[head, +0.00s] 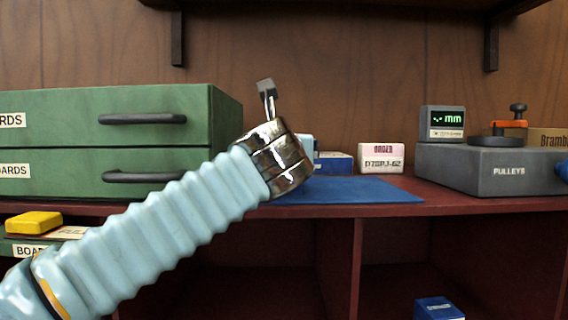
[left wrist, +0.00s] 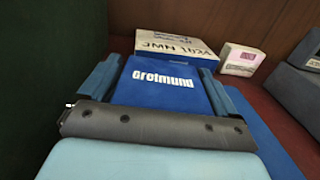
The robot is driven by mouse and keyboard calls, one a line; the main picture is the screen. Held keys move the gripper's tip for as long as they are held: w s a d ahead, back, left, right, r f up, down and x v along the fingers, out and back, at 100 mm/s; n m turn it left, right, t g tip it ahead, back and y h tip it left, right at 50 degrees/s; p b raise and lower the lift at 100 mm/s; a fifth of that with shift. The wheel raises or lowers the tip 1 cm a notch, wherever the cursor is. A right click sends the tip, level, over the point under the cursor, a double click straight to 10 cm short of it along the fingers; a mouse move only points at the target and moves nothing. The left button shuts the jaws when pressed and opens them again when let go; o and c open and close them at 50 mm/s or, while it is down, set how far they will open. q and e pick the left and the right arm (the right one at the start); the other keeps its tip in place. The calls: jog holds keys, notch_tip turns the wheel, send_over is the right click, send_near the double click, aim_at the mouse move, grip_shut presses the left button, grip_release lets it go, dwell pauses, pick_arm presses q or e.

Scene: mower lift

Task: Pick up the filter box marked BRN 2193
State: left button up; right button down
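The marking BRN 2193 is not readable on any box in view. My left gripper (left wrist: 160,80) has its fingers wide apart, one on each side of a blue box lettered Grotmund (left wrist: 165,88); I cannot tell if they touch it. Behind that box is a blue and white box (left wrist: 172,47) with dark lettering I cannot read surely. In the head view my left wrist hides the gripper's fingers, and a blue box (head: 338,163) shows just right of it. A white box with a pink label (head: 381,158) stands further right. My right gripper is not in view.
A blue mat (head: 365,190) lies on the red-brown shelf (head: 455,193). A green drawer cabinet (head: 100,140) is on the left. A grey PULLEYS case (head: 490,168) and a gauge display (head: 443,122) are on the right. Another blue box (head: 438,309) is in the compartment below.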

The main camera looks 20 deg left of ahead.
pick_arm(q)
jog(key=c, duration=1)
jog(key=shift+r, duration=0.1)
